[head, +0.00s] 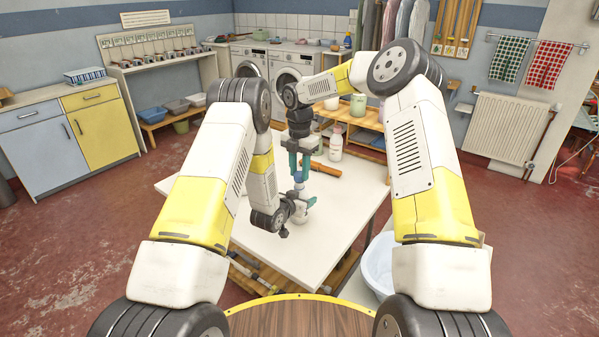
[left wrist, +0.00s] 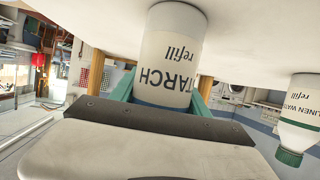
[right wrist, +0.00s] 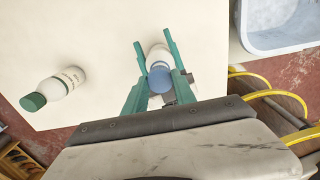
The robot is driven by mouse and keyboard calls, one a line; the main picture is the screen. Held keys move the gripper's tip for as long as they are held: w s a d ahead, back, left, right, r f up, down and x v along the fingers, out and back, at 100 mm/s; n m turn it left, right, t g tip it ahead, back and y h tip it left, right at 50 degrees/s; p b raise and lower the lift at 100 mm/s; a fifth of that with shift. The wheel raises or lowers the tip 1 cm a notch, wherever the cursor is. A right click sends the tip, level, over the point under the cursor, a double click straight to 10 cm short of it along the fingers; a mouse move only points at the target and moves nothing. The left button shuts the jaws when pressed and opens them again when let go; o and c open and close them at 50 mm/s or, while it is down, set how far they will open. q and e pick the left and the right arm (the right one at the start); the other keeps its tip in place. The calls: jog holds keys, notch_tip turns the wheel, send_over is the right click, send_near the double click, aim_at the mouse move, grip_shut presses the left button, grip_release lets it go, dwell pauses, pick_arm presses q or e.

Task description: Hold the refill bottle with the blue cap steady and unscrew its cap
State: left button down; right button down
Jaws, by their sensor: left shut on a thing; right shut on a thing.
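The refill bottle (head: 301,214) stands upright on the white table, with its blue cap (head: 298,181) on top. In the left wrist view its label, showing "TARCH refill", appears upside down on the bottle body (left wrist: 170,62). My left gripper (head: 296,202) is shut on the bottle body from the side, low over the table. My right gripper (head: 299,172) points down from above, its teal fingers on either side of the cap. In the right wrist view the blue cap (right wrist: 160,80) sits between the fingers, which hide part of the bottle.
An orange object (head: 325,169) lies near my right gripper. A pale basin (head: 379,265) is beside the table at right.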

aim_at(299, 173)
jog(key=shift+r, duration=2.05)
pick_arm(q)
jog(key=shift+c, duration=2.2)
grip_release()
